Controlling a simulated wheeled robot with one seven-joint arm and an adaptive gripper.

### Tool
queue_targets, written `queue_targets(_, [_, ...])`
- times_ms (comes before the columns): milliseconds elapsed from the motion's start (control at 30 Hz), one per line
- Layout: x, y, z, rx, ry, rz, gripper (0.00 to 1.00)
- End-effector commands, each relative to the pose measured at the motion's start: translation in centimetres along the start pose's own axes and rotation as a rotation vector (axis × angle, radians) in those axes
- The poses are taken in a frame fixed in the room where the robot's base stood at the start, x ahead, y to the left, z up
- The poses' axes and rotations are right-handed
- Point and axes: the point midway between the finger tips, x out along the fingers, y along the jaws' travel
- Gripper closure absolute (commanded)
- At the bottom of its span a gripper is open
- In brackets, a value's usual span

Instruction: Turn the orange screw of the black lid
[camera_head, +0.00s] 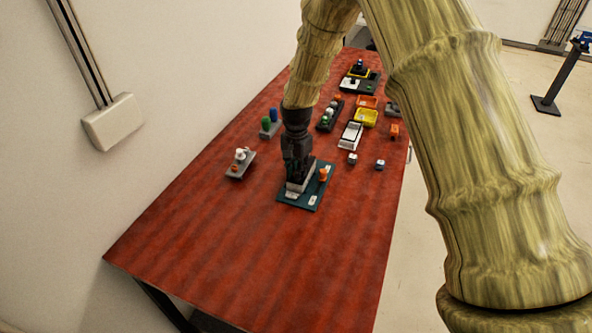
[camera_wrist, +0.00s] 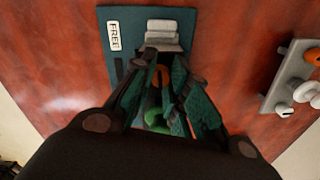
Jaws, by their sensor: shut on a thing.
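My gripper (camera_head: 299,178) points down over a teal board (camera_head: 283,198) on the table. In the wrist view its fingers (camera_wrist: 162,68) reach to the board (camera_wrist: 136,46), close together around a small orange part (camera_wrist: 160,76), which looks like the orange screw. The fingers hide most of it, and I cannot make out the black lid beneath. A light grey stepped block (camera_wrist: 163,30) stands just beyond the fingertips. A green part (camera_wrist: 156,120) shows between the fingers. In the head view another orange piece (camera_head: 324,174) stands on the board, right of my gripper.
A grey holder (camera_head: 238,172) with white and orange pieces lies to the left; it also shows in the wrist view (camera_wrist: 284,84). Green and blue pieces (camera_head: 268,124), a yellow bin (camera_head: 367,118) and an orange bin (camera_head: 368,101) are farther back. The table's near part (camera_head: 240,250) is clear.

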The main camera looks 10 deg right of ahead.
Motion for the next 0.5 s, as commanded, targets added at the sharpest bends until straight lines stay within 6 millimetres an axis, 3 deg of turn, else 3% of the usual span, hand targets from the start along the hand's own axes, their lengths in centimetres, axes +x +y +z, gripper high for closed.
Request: queue_targets(500, [-0.16,-0.03,-0.02,-0.233,0.001,-0.002,1.00])
